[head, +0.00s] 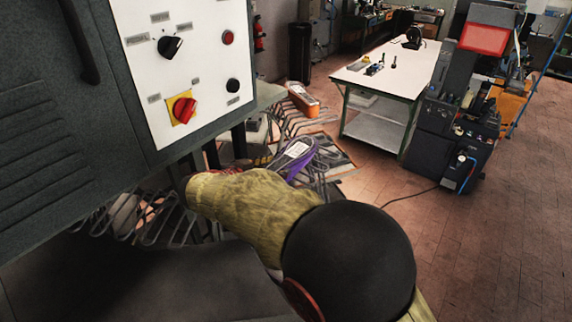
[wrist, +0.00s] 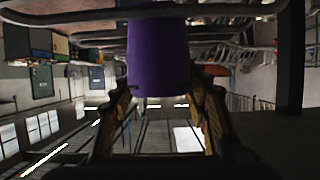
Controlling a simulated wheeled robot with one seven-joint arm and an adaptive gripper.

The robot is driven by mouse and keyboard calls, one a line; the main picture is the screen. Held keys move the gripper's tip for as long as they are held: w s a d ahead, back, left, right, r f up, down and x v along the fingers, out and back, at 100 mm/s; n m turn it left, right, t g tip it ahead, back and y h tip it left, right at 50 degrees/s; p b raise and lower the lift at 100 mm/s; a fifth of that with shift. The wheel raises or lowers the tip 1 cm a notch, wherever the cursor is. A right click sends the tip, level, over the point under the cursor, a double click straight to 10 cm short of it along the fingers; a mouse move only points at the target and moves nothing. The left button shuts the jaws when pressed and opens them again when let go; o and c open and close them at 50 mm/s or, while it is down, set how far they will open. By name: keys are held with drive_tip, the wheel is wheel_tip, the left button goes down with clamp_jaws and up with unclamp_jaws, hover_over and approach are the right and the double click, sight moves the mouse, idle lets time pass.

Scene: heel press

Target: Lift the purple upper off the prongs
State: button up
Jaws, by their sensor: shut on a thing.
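The purple upper (head: 291,158), with a pale inside, is in the middle of the head view, at the wire prongs (head: 320,164). My arm hides part of it and my gripper there. In the wrist view the purple upper (wrist: 158,50) fills the top middle. My gripper (wrist: 160,88) has one finger on each side of its lower end and is shut on it. Metal bars (wrist: 230,11) run across the top of the wrist view, close to the upper. I cannot tell whether the upper still rests on the prongs.
An orange upper (head: 303,99) sits on prongs farther back. A control panel (head: 182,62) on a grey cabinet stands close on the left. More wire prongs (head: 165,220) are below it. A white-topped table (head: 385,68) and a dark machine (head: 450,110) stand to the right; the floor between is clear.

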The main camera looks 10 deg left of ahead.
drive_tip(key=c, duration=0.6)
